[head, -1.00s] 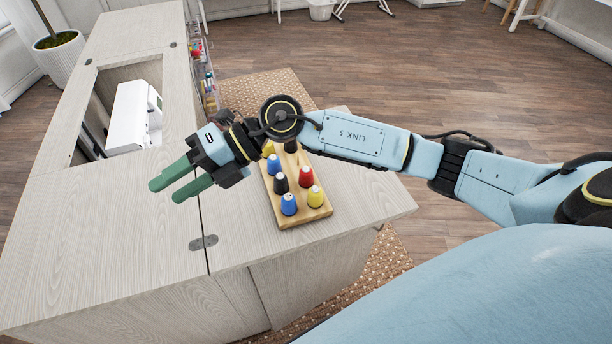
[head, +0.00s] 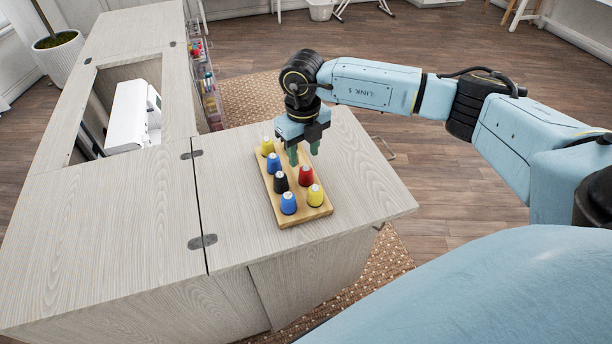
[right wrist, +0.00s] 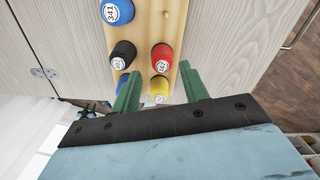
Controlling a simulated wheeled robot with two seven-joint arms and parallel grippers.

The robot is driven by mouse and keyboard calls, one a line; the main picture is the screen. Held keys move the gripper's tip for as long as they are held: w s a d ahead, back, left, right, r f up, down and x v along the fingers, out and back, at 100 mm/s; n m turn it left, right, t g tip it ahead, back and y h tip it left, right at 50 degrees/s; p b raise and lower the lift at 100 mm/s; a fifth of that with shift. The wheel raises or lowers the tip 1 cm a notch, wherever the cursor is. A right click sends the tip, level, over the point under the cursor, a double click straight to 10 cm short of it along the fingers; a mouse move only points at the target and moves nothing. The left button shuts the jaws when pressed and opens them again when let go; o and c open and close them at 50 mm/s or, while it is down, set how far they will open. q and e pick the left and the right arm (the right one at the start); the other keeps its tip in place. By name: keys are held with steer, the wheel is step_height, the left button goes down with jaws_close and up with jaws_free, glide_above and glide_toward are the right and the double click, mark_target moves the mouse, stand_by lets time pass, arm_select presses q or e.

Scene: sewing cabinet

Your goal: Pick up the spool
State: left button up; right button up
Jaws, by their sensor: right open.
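Several coloured spools stand upright on a wooden rack (head: 322,211) on the cabinet top. In the head view they are a yellow one (head: 267,146), two blue ones (head: 274,164) (head: 288,204), a black one (head: 280,182), a red one (head: 306,176) and a near yellow one (head: 314,195). My right gripper (head: 304,157) is open and empty, pointing down over the far right part of the rack, hiding what stands behind it. In the right wrist view, a bare peg (right wrist: 166,15) shows beside a blue spool (right wrist: 118,10). My left gripper is out of view.
A white sewing machine (head: 127,117) sits in the cabinet's opening at the left. An open rack of supplies (head: 208,92) hangs on the cabinet's side behind. The cabinet top (head: 150,205) left of the spools is clear.

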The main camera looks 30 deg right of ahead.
mark_target(306, 170)
steer(key=shift+s+d+f+b, duration=0.1)
steer(key=shift+s+f+b, duration=0.05)
steer(key=shift+f, duration=1.4)
steer(key=shift+s+f+b, duration=0.15)
steer(key=shift+f, duration=1.4)
steer(key=shift+c, duration=0.3)
steer(key=c, duration=0.7)
